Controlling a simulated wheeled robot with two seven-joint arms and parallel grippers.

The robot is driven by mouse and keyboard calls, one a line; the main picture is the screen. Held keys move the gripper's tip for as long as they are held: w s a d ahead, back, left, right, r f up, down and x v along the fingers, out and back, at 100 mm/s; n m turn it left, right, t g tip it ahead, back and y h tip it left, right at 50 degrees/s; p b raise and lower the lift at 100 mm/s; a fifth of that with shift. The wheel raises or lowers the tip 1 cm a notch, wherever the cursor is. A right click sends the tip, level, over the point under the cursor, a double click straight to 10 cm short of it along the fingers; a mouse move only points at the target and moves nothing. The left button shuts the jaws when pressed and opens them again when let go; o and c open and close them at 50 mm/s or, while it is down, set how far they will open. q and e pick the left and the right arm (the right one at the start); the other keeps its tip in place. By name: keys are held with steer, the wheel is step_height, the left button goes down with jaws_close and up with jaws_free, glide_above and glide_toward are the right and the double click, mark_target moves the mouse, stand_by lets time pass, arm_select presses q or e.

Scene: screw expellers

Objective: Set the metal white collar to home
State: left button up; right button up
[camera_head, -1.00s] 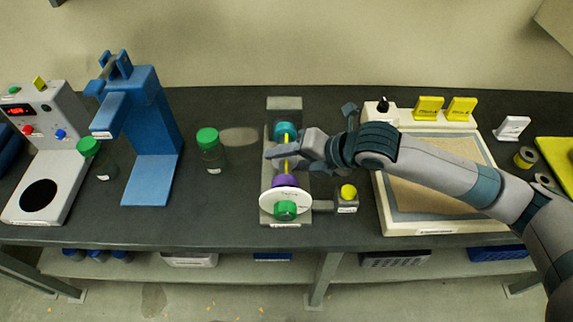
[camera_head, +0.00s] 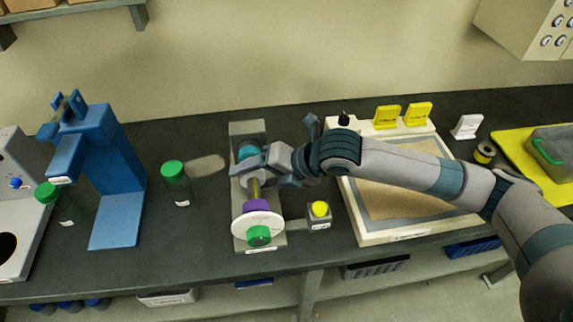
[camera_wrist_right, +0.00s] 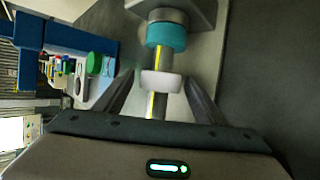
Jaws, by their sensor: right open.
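The white collar (camera_wrist_right: 161,82) is a small ring on the metal shaft (camera_wrist_right: 157,104) of the screw expeller in the right wrist view. A yellow stripe runs along the shaft, and a teal ring (camera_wrist_right: 166,34) sits farther along, apart from the collar. My right gripper (camera_wrist_right: 161,90) is open, with one finger on each side of the shaft near the collar; contact is not clear. In the head view, my right gripper (camera_head: 243,174) covers the collar. The purple ring (camera_head: 257,206), white disc (camera_head: 244,224) and green knob (camera_head: 259,236) are at the front end. My left gripper is out of view.
A small box with a yellow button (camera_head: 320,209) stands right of the expeller. A green-capped jar (camera_head: 176,186) and a blue stand (camera_head: 112,180) are to its left. A framed tray (camera_head: 355,222) lies under my right forearm.

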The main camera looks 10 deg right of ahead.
steer(key=shift+s+d+r, duration=0.1)
steer(key=shift+d+r, duration=0.15)
steer(key=shift+d, duration=0.15)
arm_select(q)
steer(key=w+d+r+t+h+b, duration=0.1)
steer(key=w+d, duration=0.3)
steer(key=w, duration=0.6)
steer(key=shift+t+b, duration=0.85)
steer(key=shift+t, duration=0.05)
arm_select(e)
steer(key=v, duration=1.6)
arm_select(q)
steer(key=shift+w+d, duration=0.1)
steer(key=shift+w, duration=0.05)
